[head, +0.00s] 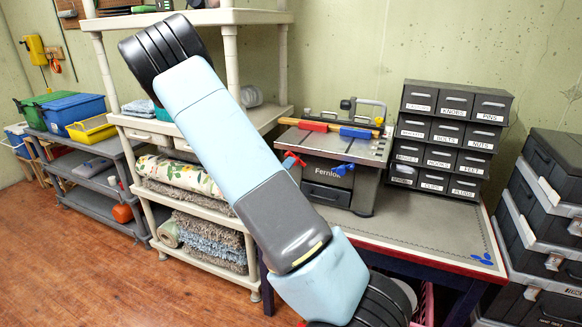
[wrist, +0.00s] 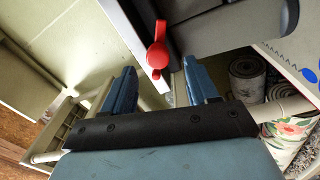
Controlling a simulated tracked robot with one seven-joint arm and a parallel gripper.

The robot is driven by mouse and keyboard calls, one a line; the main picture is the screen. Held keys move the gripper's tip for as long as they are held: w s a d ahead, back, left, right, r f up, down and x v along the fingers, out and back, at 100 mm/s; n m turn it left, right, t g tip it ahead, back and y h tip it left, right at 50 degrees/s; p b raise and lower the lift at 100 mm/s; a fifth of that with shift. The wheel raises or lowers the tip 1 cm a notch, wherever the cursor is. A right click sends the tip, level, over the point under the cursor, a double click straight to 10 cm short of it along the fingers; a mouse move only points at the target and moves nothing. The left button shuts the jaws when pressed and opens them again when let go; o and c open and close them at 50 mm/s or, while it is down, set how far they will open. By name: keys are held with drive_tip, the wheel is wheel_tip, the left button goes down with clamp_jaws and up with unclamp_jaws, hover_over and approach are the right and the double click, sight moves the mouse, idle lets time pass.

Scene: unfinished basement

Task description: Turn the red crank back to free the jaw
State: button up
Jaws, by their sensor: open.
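A grey bench machine marked "Fernlon" (head: 325,165) stands on the worktable. A small red crank (head: 293,159) sticks out at its left front, and a blue handle (head: 344,169) is at its middle front. On top lie a red block (head: 313,126) and a blue block (head: 355,133); I cannot tell which part is the jaw. In the wrist view, the red crank (wrist: 157,55) shows beyond and between the tips of my gripper (wrist: 158,66). My gripper's blue fingers are apart, with nothing held. Contact with the crank cannot be told. The head view does not show the fingers.
The worktable (head: 440,225) has bare surface right of the machine. A labelled drawer cabinet (head: 450,135) stands behind it. Stacked dark cases (head: 545,220) are at the right. A beige shelf (head: 190,127) with rolled rugs is left, beside my arm. Grey shelving with bins (head: 75,110) stands farther left.

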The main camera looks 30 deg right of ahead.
drive_tip(key=v, duration=0.9)
drive_tip(key=shift+a, duration=0.2)
drive_tip(key=shift+s, duration=0.1)
